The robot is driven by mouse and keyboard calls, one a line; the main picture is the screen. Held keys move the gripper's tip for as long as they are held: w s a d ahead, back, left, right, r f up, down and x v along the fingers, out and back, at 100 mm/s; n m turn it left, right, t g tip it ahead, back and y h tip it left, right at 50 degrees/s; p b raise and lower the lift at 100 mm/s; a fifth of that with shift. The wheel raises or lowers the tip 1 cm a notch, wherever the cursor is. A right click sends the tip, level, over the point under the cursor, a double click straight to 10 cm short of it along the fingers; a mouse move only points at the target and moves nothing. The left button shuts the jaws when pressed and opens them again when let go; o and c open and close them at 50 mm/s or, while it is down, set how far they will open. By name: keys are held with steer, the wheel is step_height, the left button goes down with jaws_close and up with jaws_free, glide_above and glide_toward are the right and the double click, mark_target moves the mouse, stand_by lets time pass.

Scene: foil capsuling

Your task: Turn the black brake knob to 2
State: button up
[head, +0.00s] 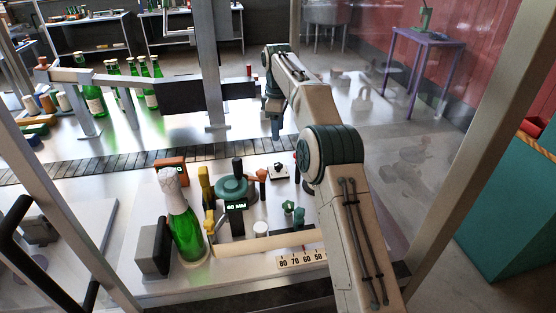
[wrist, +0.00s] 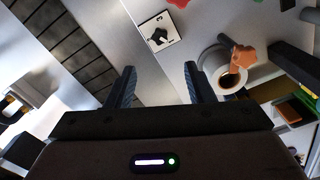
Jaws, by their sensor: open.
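The black brake knob (head: 279,168) sits on a small white square plate, to the right of the green round device with the "60 MM" display (head: 235,190). In the wrist view the knob (wrist: 157,38) shows on its white plate (wrist: 168,22), beyond the fingertips and near the line between them. The markings on the plate are too small to read. My gripper (wrist: 160,74) is open and empty, its two dark fingers apart. In the head view it hangs above and behind the knob, apart from it, partly hidden by my arm.
A green bottle with a foil top (head: 184,225) stands at the left of the bench. A dark conveyor (head: 120,161) runs behind. A numbered scale (head: 302,260) is at the front.

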mark_target(278, 164)
step_height(278, 164, down, 13)
steer(key=shift+r, duration=0.1)
stand_by(0.3)
steer(key=c, duration=1)
